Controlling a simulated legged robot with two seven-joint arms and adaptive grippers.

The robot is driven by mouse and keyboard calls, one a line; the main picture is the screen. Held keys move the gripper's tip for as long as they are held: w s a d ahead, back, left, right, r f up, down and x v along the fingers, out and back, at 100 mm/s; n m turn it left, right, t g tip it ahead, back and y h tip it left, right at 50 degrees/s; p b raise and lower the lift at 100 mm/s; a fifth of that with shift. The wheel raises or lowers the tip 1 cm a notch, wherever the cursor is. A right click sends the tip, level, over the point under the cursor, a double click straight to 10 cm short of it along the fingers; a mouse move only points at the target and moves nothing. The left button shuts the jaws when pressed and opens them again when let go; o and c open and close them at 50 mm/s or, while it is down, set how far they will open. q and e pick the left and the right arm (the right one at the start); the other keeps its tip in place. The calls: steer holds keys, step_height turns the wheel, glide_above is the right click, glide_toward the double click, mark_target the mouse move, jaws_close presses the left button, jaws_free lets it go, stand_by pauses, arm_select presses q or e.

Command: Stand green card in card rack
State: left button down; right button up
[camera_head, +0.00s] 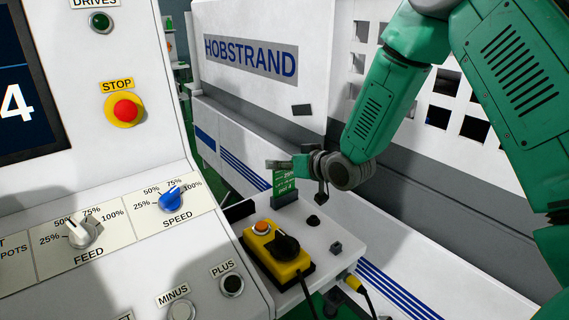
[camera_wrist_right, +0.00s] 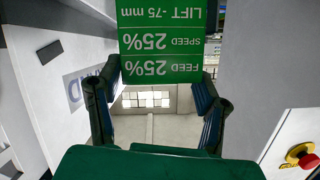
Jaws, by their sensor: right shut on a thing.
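The green card (camera_head: 286,184) is upright over the small side shelf in the head view. White print reading LIFT, SPEED 25% and FEED 25% shows upside down on the card in the right wrist view (camera_wrist_right: 160,42). My right gripper (camera_head: 281,164) is shut on the card's upper part, with one finger on each side in the wrist view (camera_wrist_right: 160,85). A dark piece, perhaps the card rack (camera_head: 284,205), shows at the card's lower edge. I cannot tell whether the card sits in it or just above it. My left gripper is out of view.
The white shelf (camera_head: 322,238) carries a yellow box (camera_head: 274,255) with an orange button and black knob, plus small black knobs. A control panel (camera_head: 130,235) with dials and a red stop button stands at left. The white HOBSTRAND machine (camera_head: 225,100) stands behind.

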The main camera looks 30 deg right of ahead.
stand_by(0.3)
steer(key=o, duration=1.7)
steer(key=shift+c, duration=0.2)
steer(key=shift+s, duration=0.15)
steer(key=shift+s+d+r, duration=0.1)
steer(key=shift+s+d, duration=0.05)
steer(key=shift+s, duration=0.1)
steer(key=v, duration=1.1)
